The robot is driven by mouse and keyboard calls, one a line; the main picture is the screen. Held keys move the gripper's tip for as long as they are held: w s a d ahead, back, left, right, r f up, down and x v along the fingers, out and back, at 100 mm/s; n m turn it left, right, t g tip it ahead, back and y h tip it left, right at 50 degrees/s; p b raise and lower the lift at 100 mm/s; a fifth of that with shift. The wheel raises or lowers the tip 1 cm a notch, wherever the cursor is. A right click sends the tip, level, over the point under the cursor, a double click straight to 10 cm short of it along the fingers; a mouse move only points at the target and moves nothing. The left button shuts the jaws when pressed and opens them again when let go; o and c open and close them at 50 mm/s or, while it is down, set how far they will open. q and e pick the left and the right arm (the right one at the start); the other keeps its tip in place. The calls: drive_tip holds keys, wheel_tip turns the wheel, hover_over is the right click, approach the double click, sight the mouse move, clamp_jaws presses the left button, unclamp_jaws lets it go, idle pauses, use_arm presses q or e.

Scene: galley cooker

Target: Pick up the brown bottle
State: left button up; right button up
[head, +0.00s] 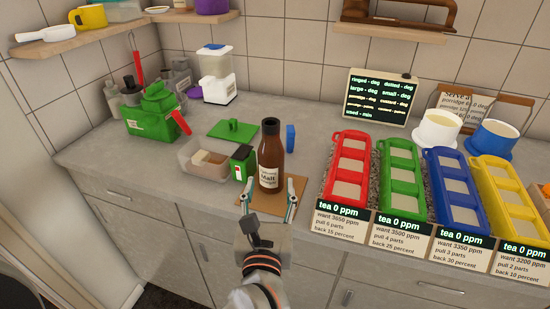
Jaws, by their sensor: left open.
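The brown bottle (270,151) with a white label stands upright on a small brown board (292,189) near the counter's front edge. My left gripper (268,192) is open in front of it, with one finger to each side of the bottle's lower part as seen from the head. It is unclear whether the fingers reach around the bottle or stop short of it. My right gripper is not in view.
A blue object (290,138) stands behind right. Red, green, blue and yellow trays (350,165) fill the right side. The counter's left front is clear.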

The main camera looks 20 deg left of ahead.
sight(272, 166)
use_arm(q)
drive_tip(key=x, duration=0.4)
drive_tip(key=p+x, duration=0.1)
drive_tip(key=x, duration=0.2)
drive_tip(key=shift+r, duration=0.35)
drive_tip(key=c, duration=1.1)
